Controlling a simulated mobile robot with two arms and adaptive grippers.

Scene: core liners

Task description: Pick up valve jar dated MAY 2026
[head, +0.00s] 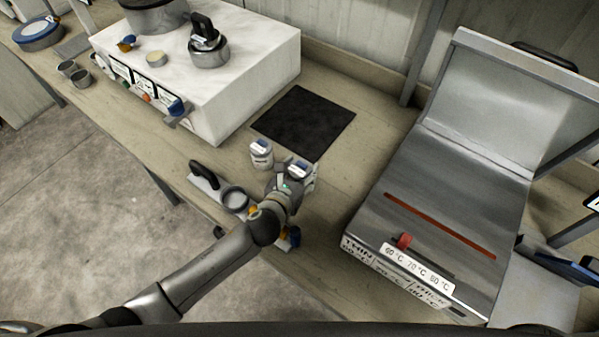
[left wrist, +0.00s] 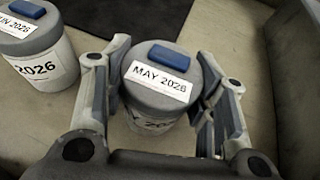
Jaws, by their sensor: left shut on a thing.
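The valve jar labelled MAY 2026 (left wrist: 152,100) has a grey lid with a blue block on top and a white label. In the left wrist view it stands between the fingers of my left gripper (left wrist: 158,95), which is shut on it. In the head view its lid (head: 299,169) shows at the gripper (head: 290,183), whose arm hides much of the jar. A second, similar jar (head: 261,154) stands to its left; in the left wrist view this jar (left wrist: 38,55) reads 2026, with the month partly cut off as "N". My right gripper is not in view.
A black mat (head: 305,122) lies behind the jars. A metal plate with a black handle and ring (head: 234,199) lies to the left. A white machine (head: 225,75) stands at the back left. A steel heated unit (head: 440,225) stands at the right.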

